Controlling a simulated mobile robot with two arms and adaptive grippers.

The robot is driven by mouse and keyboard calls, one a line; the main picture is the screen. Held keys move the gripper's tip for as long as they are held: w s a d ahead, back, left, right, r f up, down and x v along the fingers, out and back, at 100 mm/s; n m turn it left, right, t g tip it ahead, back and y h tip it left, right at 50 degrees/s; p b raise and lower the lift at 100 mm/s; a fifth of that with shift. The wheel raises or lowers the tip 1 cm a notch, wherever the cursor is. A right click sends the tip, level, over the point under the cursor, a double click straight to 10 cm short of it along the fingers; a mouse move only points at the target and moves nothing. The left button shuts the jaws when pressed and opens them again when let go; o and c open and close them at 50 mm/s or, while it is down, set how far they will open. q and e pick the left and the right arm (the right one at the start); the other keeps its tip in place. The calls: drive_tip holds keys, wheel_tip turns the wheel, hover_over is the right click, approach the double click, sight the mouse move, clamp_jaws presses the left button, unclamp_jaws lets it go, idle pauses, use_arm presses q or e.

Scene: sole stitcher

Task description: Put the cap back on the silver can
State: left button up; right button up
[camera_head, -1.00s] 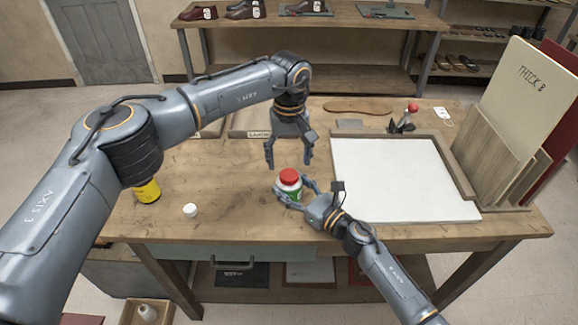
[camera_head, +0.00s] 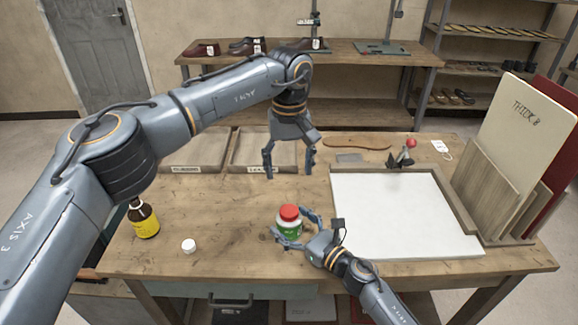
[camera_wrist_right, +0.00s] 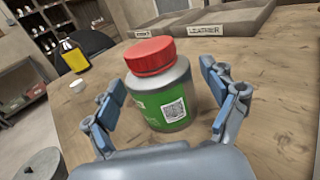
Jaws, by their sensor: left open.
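The silver can (camera_head: 291,232) with a green label stands upright on the workbench. It also shows close up in the right wrist view (camera_wrist_right: 178,82). A red cap (camera_head: 289,212) sits on top of the can; in the right wrist view the cap (camera_wrist_right: 149,56) looks seated on its neck. My right gripper (camera_head: 302,231) is low at the can, with one finger on each side; in the wrist view small gaps show between fingers and can, so it looks open. My left gripper (camera_head: 290,173) is open and empty, pointing down above and behind the can.
A small white cap (camera_head: 188,246) lies left of the can. A dark bottle with a yellow label (camera_head: 145,222) stands farther left, partly behind my left arm. A white board (camera_head: 400,215) lies right. Trays (camera_head: 250,168) are at the back; upright panels (camera_head: 520,120) stand far right.

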drive_tip(key=v, duration=1.2)
drive_tip(key=shift+s, duration=0.1)
idle(0.4)
